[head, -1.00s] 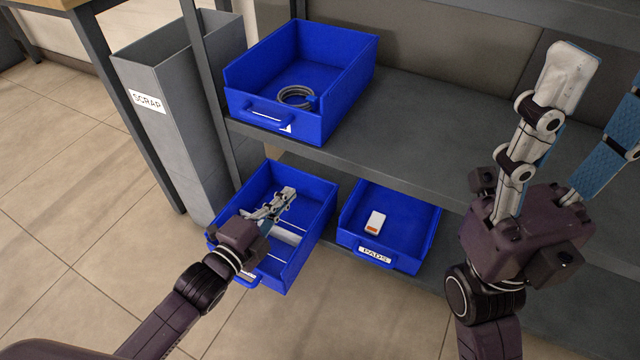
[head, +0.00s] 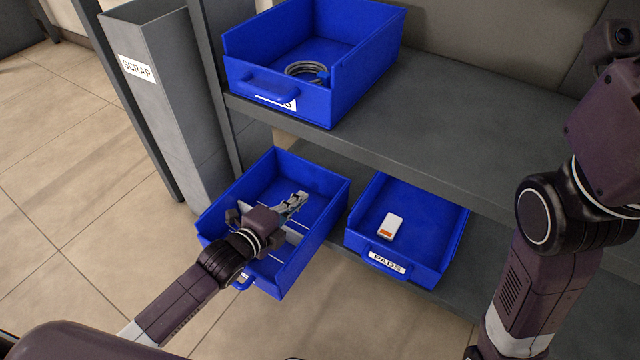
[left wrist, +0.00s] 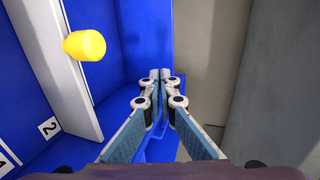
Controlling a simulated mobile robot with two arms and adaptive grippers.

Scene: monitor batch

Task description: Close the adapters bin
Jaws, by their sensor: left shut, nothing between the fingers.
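A blue bin (head: 325,222) at the lower left of the shelf is pulled out, with white dividers inside. My arm hides most of its front label, so I cannot read it. My left gripper (head: 298,198) is shut and empty, over the inside of this bin in the head view. In the left wrist view, the shut fingers (left wrist: 160,76) point along a blue bin wall (left wrist: 145,40), near a white divider (left wrist: 62,70) and a yellow piece (left wrist: 84,45); contact is unclear. My right gripper's body (head: 605,115) is at the right edge, its fingers out of frame.
The pads bin (head: 452,240) stands close on the right, holding a white and orange item (head: 391,226). Another blue bin (head: 365,75) with a coiled cable (head: 303,70) is on the upper shelf (head: 470,125). A grey scrap bin (head: 165,110) stands at the left.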

